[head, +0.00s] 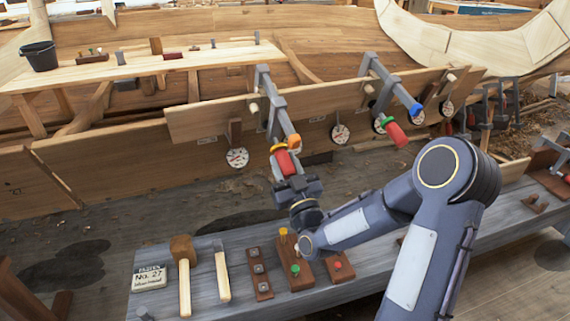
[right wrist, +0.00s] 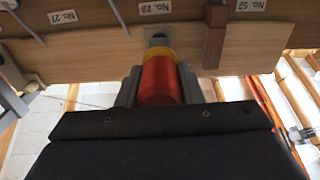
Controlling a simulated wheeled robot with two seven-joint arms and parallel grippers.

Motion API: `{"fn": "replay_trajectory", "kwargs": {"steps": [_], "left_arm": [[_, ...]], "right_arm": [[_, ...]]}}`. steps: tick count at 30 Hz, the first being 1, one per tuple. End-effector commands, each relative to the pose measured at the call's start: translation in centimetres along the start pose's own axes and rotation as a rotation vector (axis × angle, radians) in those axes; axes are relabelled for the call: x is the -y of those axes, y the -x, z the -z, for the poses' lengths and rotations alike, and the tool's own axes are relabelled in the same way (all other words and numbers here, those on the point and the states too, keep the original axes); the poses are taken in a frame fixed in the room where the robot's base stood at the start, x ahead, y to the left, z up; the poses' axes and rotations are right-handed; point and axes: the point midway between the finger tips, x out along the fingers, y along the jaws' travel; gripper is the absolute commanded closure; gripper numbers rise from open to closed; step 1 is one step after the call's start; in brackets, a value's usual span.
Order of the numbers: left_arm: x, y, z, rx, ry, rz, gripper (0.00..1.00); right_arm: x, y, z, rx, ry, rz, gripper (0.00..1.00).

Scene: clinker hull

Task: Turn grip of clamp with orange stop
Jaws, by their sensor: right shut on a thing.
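The clamp with the orange stop (head: 294,141) hangs on the long plank; its grey bar (head: 270,98) runs over the plank's top edge. Its red grip (head: 285,163) with a yellow ring points down toward me. My right gripper (head: 290,176) is shut on this red grip, from below. In the right wrist view the grip (right wrist: 160,84) sits between the two grey fingers (right wrist: 159,90), with the yellow ring above it against the plank. My left gripper is not in view.
A second clamp with a blue stop (head: 416,110) and a red grip (head: 397,134) stands to the right. Round dials (head: 237,158) hang below the plank (head: 330,99). The grey bench (head: 340,293) below holds mallets (head: 184,275) and wooden blocks with coloured knobs.

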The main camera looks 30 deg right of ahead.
Motion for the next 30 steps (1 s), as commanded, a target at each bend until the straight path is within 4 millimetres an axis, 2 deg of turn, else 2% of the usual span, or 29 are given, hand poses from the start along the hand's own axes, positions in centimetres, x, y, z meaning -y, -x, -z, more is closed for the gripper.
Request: {"fn": "replay_trajectory", "kwargs": {"steps": [11, 30], "left_arm": [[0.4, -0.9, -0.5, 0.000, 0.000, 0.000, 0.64], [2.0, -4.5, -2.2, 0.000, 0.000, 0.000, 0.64]], "right_arm": [[0.0, 0.1, -0.2, -0.003, -0.066, 0.001, 0.89], [0.0, 0.1, -0.1, -0.004, -0.456, 0.010, 0.89]]}}
